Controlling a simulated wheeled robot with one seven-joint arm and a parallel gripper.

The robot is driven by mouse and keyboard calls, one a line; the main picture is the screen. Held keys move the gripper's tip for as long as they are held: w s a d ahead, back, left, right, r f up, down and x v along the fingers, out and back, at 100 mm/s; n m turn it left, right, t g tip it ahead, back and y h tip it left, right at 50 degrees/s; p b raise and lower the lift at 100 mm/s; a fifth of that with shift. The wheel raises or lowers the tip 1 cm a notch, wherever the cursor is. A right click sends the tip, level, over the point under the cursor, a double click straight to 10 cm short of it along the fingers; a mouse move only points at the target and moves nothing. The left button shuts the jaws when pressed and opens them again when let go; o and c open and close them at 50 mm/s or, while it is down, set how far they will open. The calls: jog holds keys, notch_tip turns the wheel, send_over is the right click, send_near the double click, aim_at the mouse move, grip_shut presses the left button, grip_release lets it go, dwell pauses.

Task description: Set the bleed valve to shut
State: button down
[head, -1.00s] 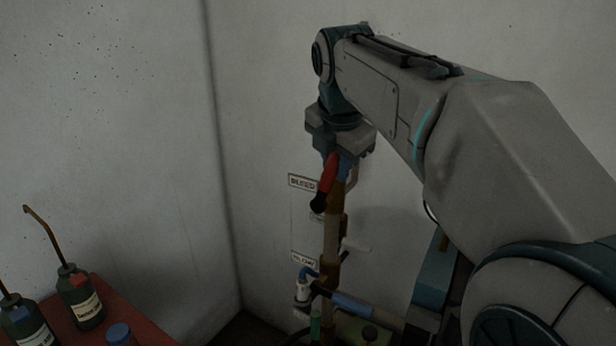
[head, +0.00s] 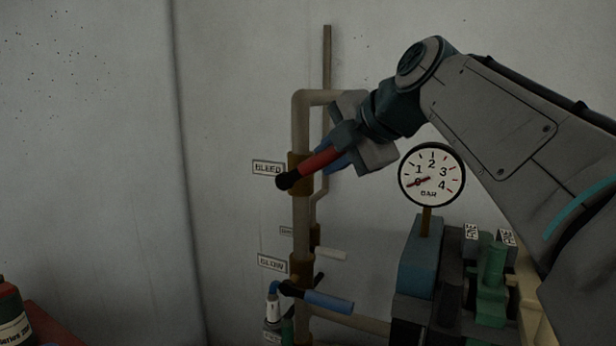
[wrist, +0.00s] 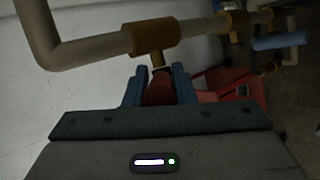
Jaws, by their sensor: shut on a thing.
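The bleed valve's red lever (head: 321,159) sits in front of a brass body on the upright pipe, beside the BLEED label (head: 268,168). Its black hub (head: 288,180) is at the lower left, and the lever slants up to the right from it. My gripper (head: 338,156) is shut on the lever's outer part. In the wrist view the red lever (wrist: 160,90) lies between the blue fingers of my gripper (wrist: 160,84), with the brass valve body (wrist: 157,38) just beyond. The jaws hide the lever's outer end in the head view.
A bottle (head: 12,315) is at the lower left. The left wall is bare.

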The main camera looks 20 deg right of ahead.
notch_tip(320, 180, down, 6)
jog(key=s+d+m+t+y+b, duration=0.1)
jog(key=t+y+b, duration=0.2)
jog(key=b, duration=1.4)
jog(key=shift+m+t+b, duration=0.3)
jog(key=shift+m+t, duration=0.1)
jog(key=shift+t, duration=0.5)
jog(key=shift+b, duration=0.4)
jog(key=c, duration=1.2)
grip_release()
jog(key=shift+r, duration=0.1)
jog(key=shift+s+d, duration=0.1)
